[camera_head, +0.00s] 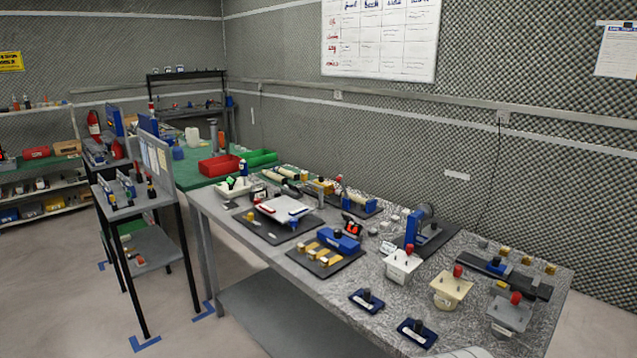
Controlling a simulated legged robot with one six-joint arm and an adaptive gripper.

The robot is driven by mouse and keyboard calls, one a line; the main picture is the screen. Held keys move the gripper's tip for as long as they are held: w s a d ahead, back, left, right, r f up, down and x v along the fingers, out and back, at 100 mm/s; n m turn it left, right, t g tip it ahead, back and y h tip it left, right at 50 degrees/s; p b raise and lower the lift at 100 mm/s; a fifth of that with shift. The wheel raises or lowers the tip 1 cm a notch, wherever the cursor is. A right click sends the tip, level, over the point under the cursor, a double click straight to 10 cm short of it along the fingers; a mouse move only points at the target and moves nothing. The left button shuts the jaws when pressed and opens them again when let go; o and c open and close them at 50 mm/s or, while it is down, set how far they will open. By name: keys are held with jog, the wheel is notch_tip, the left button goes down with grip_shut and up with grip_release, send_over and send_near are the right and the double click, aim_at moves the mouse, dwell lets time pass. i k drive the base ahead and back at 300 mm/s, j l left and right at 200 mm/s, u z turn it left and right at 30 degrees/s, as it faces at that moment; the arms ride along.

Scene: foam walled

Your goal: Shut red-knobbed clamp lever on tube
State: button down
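A tan tube (358,200) lies on a dark plate at the back of the grey workbench. Blue parts sit on it, and a small red spot that may be a lever knob stands at its left end. It is too small to tell whether a lever there is open or shut. Larger red knobs stand upright on a white box (402,266), a cream box (451,289) and a grey box (510,315) at the bench's right; no tube shows at these. My gripper is not in view.
The speckled workbench (375,318) is crowded with fixtures, including a blue block (339,240) with yellow pieces and a tall blue stand (413,228). A narrow shelf rack (140,208) stands left of it. Open floor (60,300) lies at the lower left.

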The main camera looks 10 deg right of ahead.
aim_at(340, 178)
jog(key=i+j, duration=0.4)
jog(key=i+j+z, duration=0.1)
jog(key=i+j, duration=0.65)
jog(key=j, duration=0.25)
jog(key=i+j+z, duration=0.1)
jog(key=i+j, duration=0.65)
jog(key=j, duration=0.25)
jog(key=i+l, duration=0.15)
jog(key=l, duration=0.15)
jog(key=i+l, duration=0.15)
jog(key=l, duration=0.2)
